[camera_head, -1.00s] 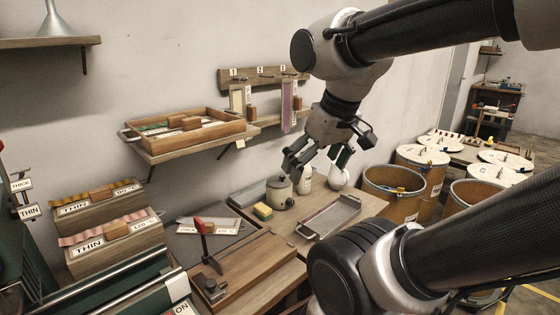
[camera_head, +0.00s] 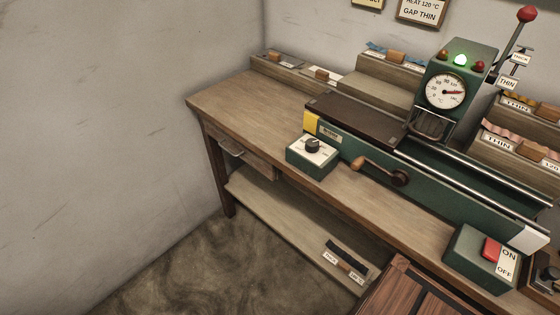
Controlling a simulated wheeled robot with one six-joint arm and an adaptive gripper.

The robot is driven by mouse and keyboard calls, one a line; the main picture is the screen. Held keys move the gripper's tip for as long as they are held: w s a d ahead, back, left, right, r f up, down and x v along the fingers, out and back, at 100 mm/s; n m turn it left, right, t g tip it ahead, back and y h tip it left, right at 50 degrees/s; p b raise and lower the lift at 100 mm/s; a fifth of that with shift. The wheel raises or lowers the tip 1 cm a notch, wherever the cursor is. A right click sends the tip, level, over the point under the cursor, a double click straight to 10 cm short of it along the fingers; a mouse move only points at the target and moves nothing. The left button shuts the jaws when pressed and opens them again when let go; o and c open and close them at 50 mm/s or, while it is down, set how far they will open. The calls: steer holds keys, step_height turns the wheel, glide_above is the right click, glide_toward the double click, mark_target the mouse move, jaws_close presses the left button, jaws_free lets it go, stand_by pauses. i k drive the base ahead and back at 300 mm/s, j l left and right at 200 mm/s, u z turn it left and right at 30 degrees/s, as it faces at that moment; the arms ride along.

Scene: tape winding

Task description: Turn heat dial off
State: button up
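The heat dial is a black knob (camera_head: 312,145) on a white-topped green box (camera_head: 313,158). The box stands on the wooden bench, left of the green winding machine's crank (camera_head: 380,171). The dial's markings are too small to read. My gripper is out of the picture now.
A green switch box (camera_head: 480,262) with a red rocker and an ON/OFF label stands at the bench's right end. Wooden racks line the bench's back. The bench's left end (camera_head: 232,100) is clear. A dark wooden object (camera_head: 415,290) stands in front, bottom right.

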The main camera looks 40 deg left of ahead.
mark_target(313, 146)
steer(key=u, duration=0.4)
steer(key=k+u, duration=0.1)
steer(key=u, duration=0.65)
steer(key=k+u, duration=0.1)
steer(key=u, duration=0.25)
